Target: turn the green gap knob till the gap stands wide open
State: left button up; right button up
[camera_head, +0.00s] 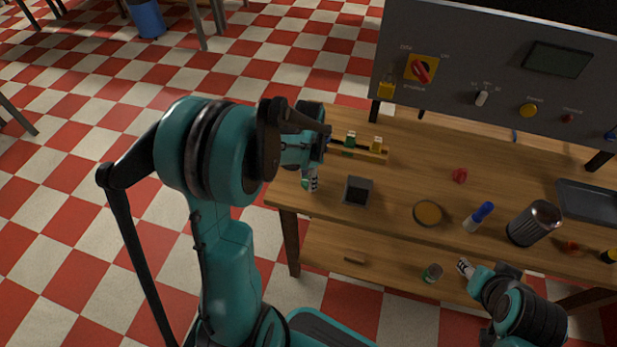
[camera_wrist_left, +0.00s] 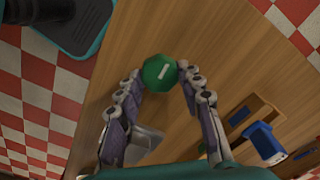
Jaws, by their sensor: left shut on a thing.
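The green knob (camera_wrist_left: 160,72) shows in the left wrist view as a rounded green cap with a white line mark across its top. The two fingertips of my left gripper (camera_wrist_left: 162,76) close on it from both sides. In the head view my left gripper (camera_head: 311,180) is at the table's left edge, and its arm and fingers largely hide the knob. I cannot make out the gap itself. My right gripper (camera_head: 466,267) is low at the table's front edge, away from the knob; its finger opening is too small to judge.
A dark square box (camera_head: 358,191) stands close right of my left gripper. A wooden holder (camera_head: 372,154) with green and yellow pieces is behind it. A round dish (camera_head: 428,213), blue-capped bottle (camera_head: 478,217) and metal canister (camera_head: 534,223) stand further right. A grey panel (camera_head: 460,85) rises behind.

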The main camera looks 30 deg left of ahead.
pick_arm(q)
jog(key=o, duration=1.2)
jog(key=shift+c, duration=0.2)
jog(key=shift+r, duration=0.1)
notch_tip(320, 180, up, 12)
jog(key=s+d+n+t, duration=0.7)
jog(key=s+d, duration=0.3)
jog(key=s, duration=0.1)
jog(key=shift+s+d+r, duration=0.2)
jog(key=shift+d+r, duration=0.1)
jog(key=shift+r, duration=0.15)
